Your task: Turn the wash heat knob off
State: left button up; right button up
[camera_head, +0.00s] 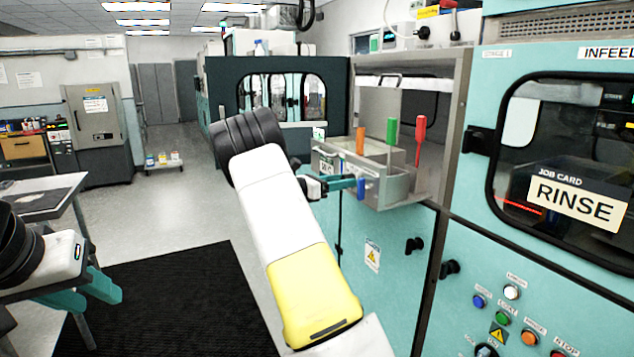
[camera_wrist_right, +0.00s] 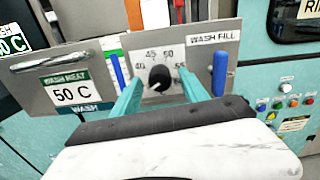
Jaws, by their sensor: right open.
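The wash heat knob (camera_wrist_right: 159,77) is a small black knob on a white dial marked 40, 45, 50 and 55, in the right wrist view. A WASH HEAT 50 C card (camera_wrist_right: 72,92) is left of it. My right gripper (camera_wrist_right: 158,80) is open, with one teal finger on each side of the knob in the picture; I cannot tell whether they touch it. In the head view my right gripper (camera_head: 348,184) is at the front of the grey wash box (camera_head: 395,190), and the knob is hidden. My left gripper (camera_head: 98,292) is open and empty at the left, away from the machine.
Blue levers (camera_wrist_right: 117,70) (camera_wrist_right: 220,74) stand close on both sides of the dial. Green (camera_head: 391,133), orange (camera_head: 360,140) and red (camera_head: 420,130) handles rise from the box. A RINSE card (camera_head: 576,200) and buttons are on the right panel. The dark mat (camera_head: 180,305) is clear.

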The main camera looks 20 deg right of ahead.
jog(key=a, duration=0.7)
jog(key=shift+s+a, duration=0.3)
jog(key=shift+a, duration=0.1)
